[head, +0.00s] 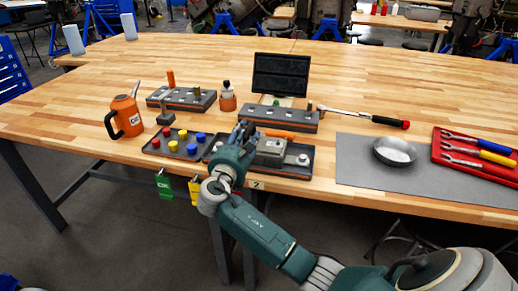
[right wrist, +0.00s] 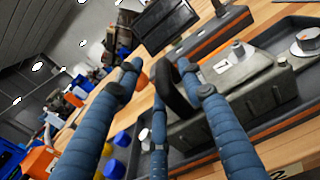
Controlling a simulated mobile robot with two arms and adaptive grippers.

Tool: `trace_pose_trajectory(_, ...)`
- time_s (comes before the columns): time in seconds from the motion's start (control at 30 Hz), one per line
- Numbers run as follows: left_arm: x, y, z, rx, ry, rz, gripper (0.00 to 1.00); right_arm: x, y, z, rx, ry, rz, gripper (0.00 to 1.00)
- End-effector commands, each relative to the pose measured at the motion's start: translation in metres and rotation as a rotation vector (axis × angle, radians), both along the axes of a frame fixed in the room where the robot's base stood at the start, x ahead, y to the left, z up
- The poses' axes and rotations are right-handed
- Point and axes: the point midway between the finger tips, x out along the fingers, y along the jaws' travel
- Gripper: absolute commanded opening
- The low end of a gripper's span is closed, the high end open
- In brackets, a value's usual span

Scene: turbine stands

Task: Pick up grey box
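The grey box (head: 271,148) sits in a dark tray (head: 307,172) near the front edge of the wooden table. In the right wrist view the grey box (right wrist: 262,98) fills the right side, with a dark curved part (right wrist: 172,88) at its left end. My right gripper (head: 243,130) is just left of the box in the head view and hides part of the tray. In the right wrist view its blue fingers (right wrist: 160,75) are spread apart, with nothing clearly held between them. I cannot tell whether a finger touches the box. My left gripper is in neither view.
Left of my gripper is a tray of red, yellow and blue pieces (head: 176,143). An orange oil can (head: 125,116) stands further left. Behind the box are a toolbox-like block (head: 280,118) and a dark screen (head: 281,74). A grey mat (head: 360,170) with a metal bowl (head: 394,151) lies right.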

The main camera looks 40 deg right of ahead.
Motion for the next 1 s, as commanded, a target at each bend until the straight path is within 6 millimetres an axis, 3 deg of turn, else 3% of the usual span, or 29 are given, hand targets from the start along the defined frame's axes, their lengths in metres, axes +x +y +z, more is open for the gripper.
trace_pose_trajectory(0.2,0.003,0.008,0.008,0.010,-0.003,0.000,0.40,0.019,-0.027,0.000,-0.001,0.002,-0.002,0.39)
trace_pose_trajectory(0.5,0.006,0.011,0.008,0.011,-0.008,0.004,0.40,0.023,-0.031,-0.001,0.001,0.000,0.000,0.39)
trace_pose_trajectory(0.53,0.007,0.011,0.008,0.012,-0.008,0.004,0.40,0.023,-0.031,-0.001,0.001,0.000,0.000,0.37)
trace_pose_trajectory(0.7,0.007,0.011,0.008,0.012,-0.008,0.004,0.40,0.023,-0.031,-0.001,0.001,0.000,0.000,0.03)
trace_pose_trajectory(0.73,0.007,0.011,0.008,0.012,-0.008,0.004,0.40,0.023,-0.031,-0.001,0.001,0.000,0.000,0.00)
trace_pose_trajectory(1.0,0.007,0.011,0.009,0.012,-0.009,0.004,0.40,0.024,-0.031,0.006,-0.007,-0.010,0.001,0.00)
